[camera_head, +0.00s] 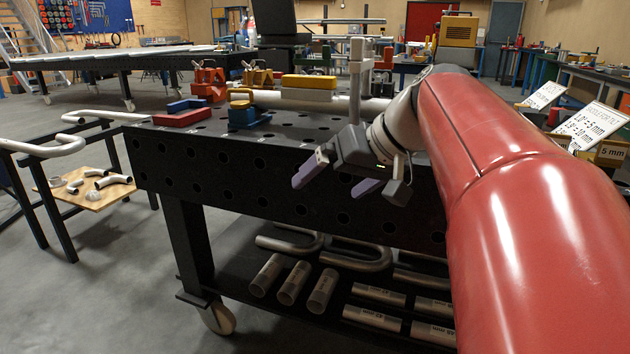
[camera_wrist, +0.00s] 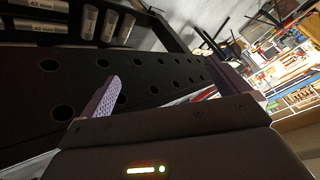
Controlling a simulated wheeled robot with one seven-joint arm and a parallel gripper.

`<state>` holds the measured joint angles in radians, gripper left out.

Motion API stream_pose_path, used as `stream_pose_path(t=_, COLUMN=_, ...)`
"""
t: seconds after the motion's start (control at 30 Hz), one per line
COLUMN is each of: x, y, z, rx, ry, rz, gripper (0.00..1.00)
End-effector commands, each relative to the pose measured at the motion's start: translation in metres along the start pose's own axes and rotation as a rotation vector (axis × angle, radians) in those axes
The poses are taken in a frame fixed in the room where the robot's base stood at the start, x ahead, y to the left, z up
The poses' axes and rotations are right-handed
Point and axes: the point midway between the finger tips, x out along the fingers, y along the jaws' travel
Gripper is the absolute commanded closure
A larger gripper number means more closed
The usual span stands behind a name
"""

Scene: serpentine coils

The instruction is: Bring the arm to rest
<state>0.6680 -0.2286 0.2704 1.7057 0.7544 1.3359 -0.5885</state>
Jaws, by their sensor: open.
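My gripper (camera_head: 338,180) is in front of the near side face of the black perforated table (camera_head: 250,165) in the head view. Its two purple-grey fingers are spread apart with nothing between them. My red arm reaches in from the right and bends down to the wrist. In the wrist view my gripper (camera_wrist: 170,92) shows both fingers apart, with the table's holed side face (camera_wrist: 150,75) beyond them. The gap between the fingers and that face cannot be judged exactly.
On the table top stand a blue block (camera_head: 248,116), a red block (camera_head: 182,117), a grey post (camera_head: 355,85) and a long pipe (camera_head: 270,99). The lower shelf holds bent pipes (camera_head: 345,258) and short tubes (camera_head: 293,283). Open floor (camera_head: 110,270) lies at the left.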

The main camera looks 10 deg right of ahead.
Motion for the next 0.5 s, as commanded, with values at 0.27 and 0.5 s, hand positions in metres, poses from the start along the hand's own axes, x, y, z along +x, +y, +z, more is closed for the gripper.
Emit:
stream_pose_path(t=0.27, x=0.0, y=0.0, z=0.001, rx=0.0, ry=-0.001, rz=0.001, gripper=0.0)
stream_pose_path(t=0.5, x=0.023, y=-0.01, z=0.072, rx=0.046, ry=-0.091, rz=0.155, gripper=0.0)
